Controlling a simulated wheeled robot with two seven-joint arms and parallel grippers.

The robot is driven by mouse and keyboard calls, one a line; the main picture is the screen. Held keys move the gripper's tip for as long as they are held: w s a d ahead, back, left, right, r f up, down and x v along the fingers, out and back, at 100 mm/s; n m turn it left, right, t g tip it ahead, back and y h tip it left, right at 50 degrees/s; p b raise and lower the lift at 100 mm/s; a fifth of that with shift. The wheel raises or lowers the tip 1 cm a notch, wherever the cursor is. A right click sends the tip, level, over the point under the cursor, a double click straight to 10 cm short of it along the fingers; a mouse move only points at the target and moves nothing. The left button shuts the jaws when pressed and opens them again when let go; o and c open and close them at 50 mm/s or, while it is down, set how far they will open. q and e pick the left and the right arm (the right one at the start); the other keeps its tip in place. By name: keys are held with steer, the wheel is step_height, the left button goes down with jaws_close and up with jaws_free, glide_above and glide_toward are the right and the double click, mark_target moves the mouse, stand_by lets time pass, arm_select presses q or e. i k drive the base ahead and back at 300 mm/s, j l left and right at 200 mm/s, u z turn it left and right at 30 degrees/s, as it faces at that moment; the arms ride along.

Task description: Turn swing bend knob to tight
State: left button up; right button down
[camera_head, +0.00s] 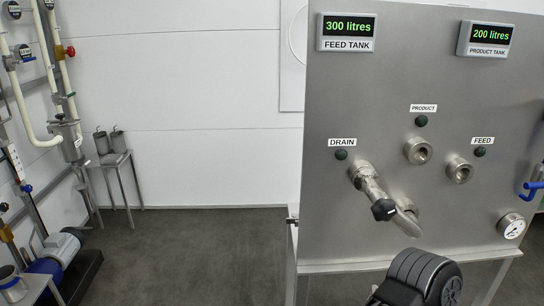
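The swing bend (370,188) is a steel pipe piece on the steel panel, attached at the upper left under the DRAIN label (342,142). It slants down to the right, and its lower end points down and right, clear of the PRODUCT and FEED ports. The black swing bend knob (383,210) sits on the front of the bend. I cannot tell from its look whether it is tight or loose. A black ribbed part of my own arm shows at the bottom, below the knob and apart from it. No fingers of either gripper are visible.
The PRODUCT port (418,151) and FEED port (459,170) are open stubs right of the bend. A pressure gauge (511,226) and blue handle (533,187) are at the right. Pipes and a blue pump (47,270) stand left. The floor (190,250) between is clear.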

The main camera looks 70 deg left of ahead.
mark_target(383, 210)
steer(key=k+j, duration=0.15)
steer(key=j, duration=0.25)
steer(key=k+j, duration=0.15)
steer(key=j, duration=0.2)
steer(key=k+j, duration=0.15)
steer(key=j, duration=0.25)
steer(key=k+j, duration=0.15)
steer(key=j, duration=0.25)
steer(key=k+j, duration=0.15)
steer(key=j, duration=0.2)
